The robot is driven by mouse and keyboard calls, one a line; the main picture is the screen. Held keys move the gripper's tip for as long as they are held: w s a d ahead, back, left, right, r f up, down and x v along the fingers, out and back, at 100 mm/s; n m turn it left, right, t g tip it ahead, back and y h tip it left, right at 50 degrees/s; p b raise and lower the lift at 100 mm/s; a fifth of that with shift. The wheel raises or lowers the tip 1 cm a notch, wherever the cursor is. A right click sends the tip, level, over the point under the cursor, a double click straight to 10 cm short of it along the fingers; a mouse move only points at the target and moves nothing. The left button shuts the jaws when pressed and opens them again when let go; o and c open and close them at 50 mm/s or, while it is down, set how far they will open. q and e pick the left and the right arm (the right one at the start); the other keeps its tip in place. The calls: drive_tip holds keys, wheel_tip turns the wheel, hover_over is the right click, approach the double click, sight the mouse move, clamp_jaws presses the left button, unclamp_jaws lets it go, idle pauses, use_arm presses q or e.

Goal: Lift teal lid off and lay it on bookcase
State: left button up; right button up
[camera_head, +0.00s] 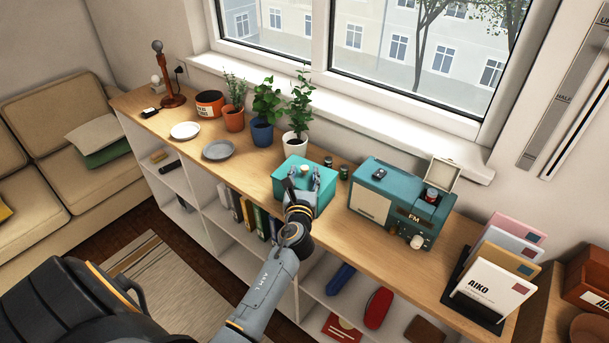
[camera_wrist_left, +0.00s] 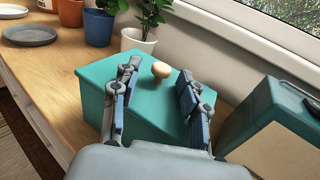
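The teal lid (camera_head: 290,176) sits on a teal box on the bookcase top (camera_head: 250,172). It has a round, pale wooden knob (camera_head: 305,169), which also shows in the wrist view (camera_wrist_left: 161,70). My left gripper (camera_head: 304,173) is over the lid, with its fingers spread. In the wrist view, the two fingertips (camera_wrist_left: 157,70) stand on either side of the knob, with visible gaps between. The gripper holds nothing. Part of the lid is hidden behind the gripper. My right gripper is not in view.
A teal radio (camera_head: 397,209) stands right of the box, with small dark jars (camera_head: 343,172) between. Potted plants (camera_head: 297,125) stand close behind. A grey plate (camera_head: 219,150) and a white plate (camera_head: 185,131) lie to the left. Bare wood shows between the grey plate and box.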

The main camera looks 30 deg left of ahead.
use_arm(q)
clamp_jaws()
